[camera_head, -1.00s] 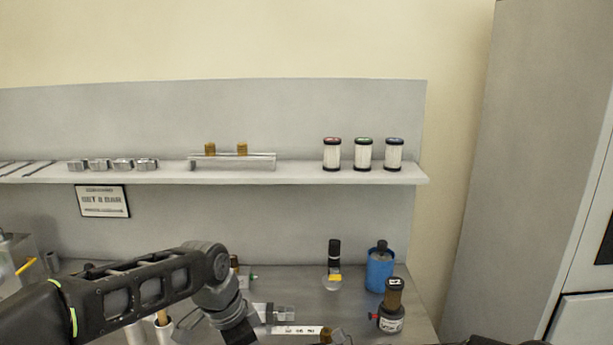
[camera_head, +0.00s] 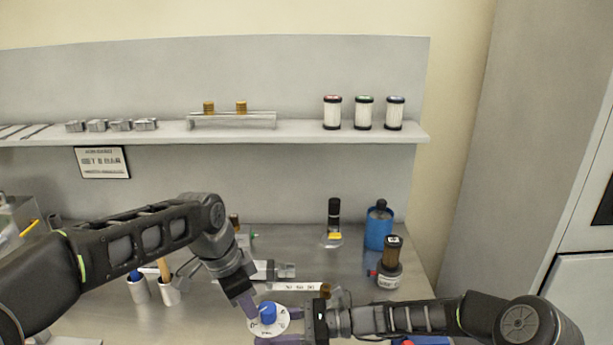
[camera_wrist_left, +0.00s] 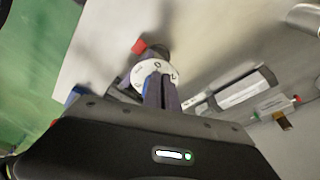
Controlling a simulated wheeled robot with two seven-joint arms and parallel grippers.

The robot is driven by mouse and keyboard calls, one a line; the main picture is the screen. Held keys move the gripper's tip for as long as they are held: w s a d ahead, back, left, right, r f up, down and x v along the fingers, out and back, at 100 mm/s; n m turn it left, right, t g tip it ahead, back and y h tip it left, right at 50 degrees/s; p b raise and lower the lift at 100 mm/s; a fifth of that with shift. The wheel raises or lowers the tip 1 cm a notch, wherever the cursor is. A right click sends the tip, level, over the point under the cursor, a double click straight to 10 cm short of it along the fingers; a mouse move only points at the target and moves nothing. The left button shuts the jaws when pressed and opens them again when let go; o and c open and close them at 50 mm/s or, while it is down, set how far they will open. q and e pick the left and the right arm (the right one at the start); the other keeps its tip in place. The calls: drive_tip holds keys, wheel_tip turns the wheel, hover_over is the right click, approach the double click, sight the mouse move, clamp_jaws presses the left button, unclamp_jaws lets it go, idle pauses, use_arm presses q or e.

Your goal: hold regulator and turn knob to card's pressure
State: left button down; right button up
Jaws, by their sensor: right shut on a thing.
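The regulator shows a white round dial (camera_head: 265,329) with a blue knob (camera_head: 269,312) on top, low in the middle of the head view. My right gripper (camera_head: 285,326) reaches in from the right and is shut on the regulator, whose body is mostly hidden. My left gripper (camera_head: 252,310) comes down from the upper left, its tips beside the knob at the dial's left edge. In the left wrist view its fingers (camera_wrist_left: 161,92) look close together over the marked dial (camera_wrist_left: 147,70). The card (camera_head: 102,162) hangs on the back panel below the shelf; its print is too blurred to read surely.
A bottle with a brown top (camera_head: 391,262), a blue container (camera_head: 378,228) and a black-topped item (camera_head: 334,220) stand at the right. A labelled strip (camera_head: 297,287) lies behind the regulator. The shelf (camera_head: 330,137) holds several parts.

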use_arm(q)
drive_tip(key=shift+w, duration=0.4)
use_arm(e)
drive_tip(key=shift+s+a, duration=0.1)
use_arm(q)
drive_tip(key=shift+a, duration=0.1)
idle(0.3)
drive_tip(key=shift+a, duration=0.3)
drive_tip(key=shift+r, duration=0.1)
drive_tip(key=shift+w+d+v, duration=0.1)
drive_tip(key=shift+d+v, duration=0.1)
drive_tip(key=shift+v, duration=0.75)
drive_tip(key=shift+w+d+v, duration=0.1)
drive_tip(key=shift+d+v, duration=0.1)
drive_tip(key=shift+v, duration=0.75)
drive_tip(key=shift+w+d+v, duration=0.1)
drive_tip(key=shift+d+v, duration=0.1)
drive_tip(key=shift+v, duration=0.8)
drive_tip(key=shift+r, duration=0.1)
drive_tip(key=shift+s, duration=0.1)
